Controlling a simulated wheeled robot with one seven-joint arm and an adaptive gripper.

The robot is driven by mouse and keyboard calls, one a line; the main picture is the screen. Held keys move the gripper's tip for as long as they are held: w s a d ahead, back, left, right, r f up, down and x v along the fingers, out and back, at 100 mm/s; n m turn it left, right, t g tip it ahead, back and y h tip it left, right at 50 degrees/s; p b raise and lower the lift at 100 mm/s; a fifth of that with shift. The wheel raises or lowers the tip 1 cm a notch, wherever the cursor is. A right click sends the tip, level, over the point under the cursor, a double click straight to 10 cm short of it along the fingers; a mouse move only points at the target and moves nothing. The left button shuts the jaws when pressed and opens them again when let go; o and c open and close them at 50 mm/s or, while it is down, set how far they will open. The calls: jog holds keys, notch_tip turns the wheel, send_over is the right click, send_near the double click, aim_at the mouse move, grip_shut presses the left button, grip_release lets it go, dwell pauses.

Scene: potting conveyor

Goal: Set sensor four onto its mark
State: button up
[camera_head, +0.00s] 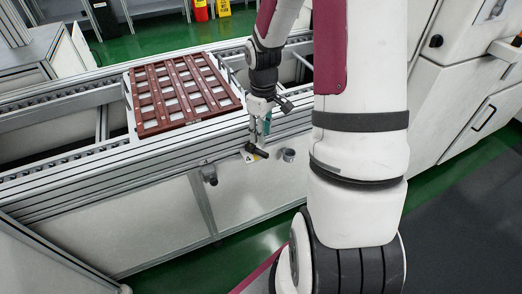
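My gripper (268,103) is at the near rail of the conveyor, just right of the brown slatted frame, and points down. Its fingers are small and partly hidden by one another, so I cannot tell whether they are open or shut. A small teal piece (267,124) shows just below the gripper; I cannot tell if it is held. Below it, a dark-handled fitting (257,151) sits at the rail edge beside a small pale patch. A small grey cylinder (289,155) is to its right. No sensor number or mark is readable, so sensor four cannot be identified.
The brown slatted frame (151,110) lies on the conveyor (50,176). A small dark fitting (209,174) projects from the conveyor's front side. A white cabinet (455,97) stands at the right. My arm covers much of the picture's right centre. The green floor (171,277) in front is clear.

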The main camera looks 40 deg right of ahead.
aim_at(263, 152)
notch_tip(263, 152, down, 8)
jog(key=shift+r+b, duration=0.2)
jog(key=shift+b, duration=0.55)
grip_shut()
